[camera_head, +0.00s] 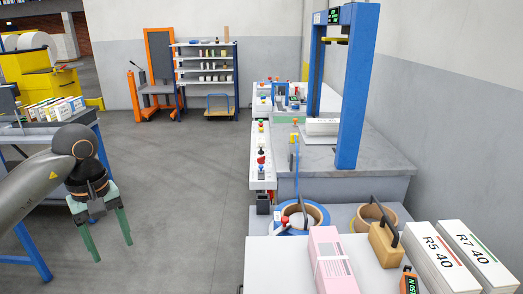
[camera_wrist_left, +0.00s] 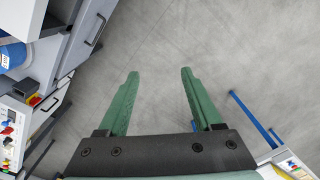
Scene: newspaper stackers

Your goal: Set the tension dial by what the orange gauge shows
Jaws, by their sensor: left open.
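The orange gauge (camera_head: 409,283) stands at the bottom right of the head view, cut off by the lower edge; its small dark display has characters too small to read surely. A narrow white control panel (camera_head: 259,180) beside the blue arch machine (camera_head: 353,90) carries several coloured knobs and buttons. I cannot tell which of them is the tension dial. My left gripper (camera_head: 113,250) is open and empty above the floor at the left, well apart from the panel and gauge. In the left wrist view its green fingers (camera_wrist_left: 160,73) are spread over bare floor. My right gripper is out of view.
White paper stacks (camera_head: 440,260), a pink bundle (camera_head: 331,262) and a handled wooden block (camera_head: 384,244) sit at the front right. A blue-rimmed roll (camera_head: 318,214) lies behind. A blue-legged table (camera_head: 35,255) stands left. The floor (camera_head: 190,190) between is clear.

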